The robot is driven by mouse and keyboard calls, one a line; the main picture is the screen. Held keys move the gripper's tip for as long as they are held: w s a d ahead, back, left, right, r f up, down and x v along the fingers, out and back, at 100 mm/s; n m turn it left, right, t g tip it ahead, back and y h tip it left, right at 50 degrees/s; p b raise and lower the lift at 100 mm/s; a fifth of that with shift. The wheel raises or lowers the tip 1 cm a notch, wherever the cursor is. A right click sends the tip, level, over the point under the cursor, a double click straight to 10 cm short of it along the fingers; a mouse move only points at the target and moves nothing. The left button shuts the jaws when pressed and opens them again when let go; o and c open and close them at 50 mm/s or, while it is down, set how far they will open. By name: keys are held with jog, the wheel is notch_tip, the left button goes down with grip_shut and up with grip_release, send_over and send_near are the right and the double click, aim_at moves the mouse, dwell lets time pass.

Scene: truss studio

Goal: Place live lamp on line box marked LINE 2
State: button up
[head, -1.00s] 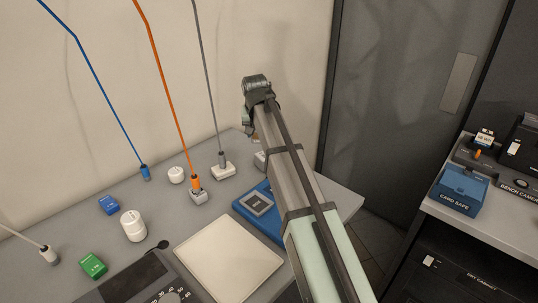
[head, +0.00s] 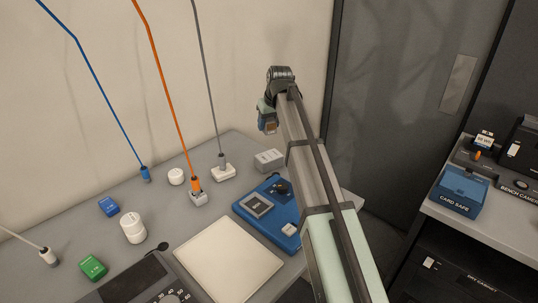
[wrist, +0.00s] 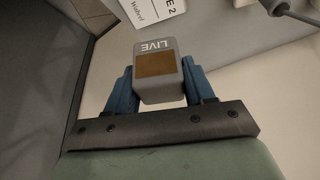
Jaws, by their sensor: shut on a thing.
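My gripper (wrist: 165,90) is shut on the live lamp (wrist: 160,75), a small grey block with an amber panel and the word LIVE, upside down in the wrist view. Its blue fingers are on both sides of the block. In the head view my gripper (head: 267,117) holds the lamp (head: 270,127) in the air above the back right of the table. A white box (wrist: 150,8), its label ending in "E 2", is partly cut off at the top of the wrist view, apart from the lamp. Box labels are too small to read in the head view.
A pale grey box (head: 269,159) stands near the table's back right. A white box (head: 223,172) with a grey cable and a grey box (head: 198,198) with an orange cable are to its left.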

jog(key=shift+f, duration=4.95)
jog(key=shift+f, duration=0.1)
jog(key=o, duration=1)
jog(key=shift+o, duration=0.2)
jog(key=v, duration=1.2)
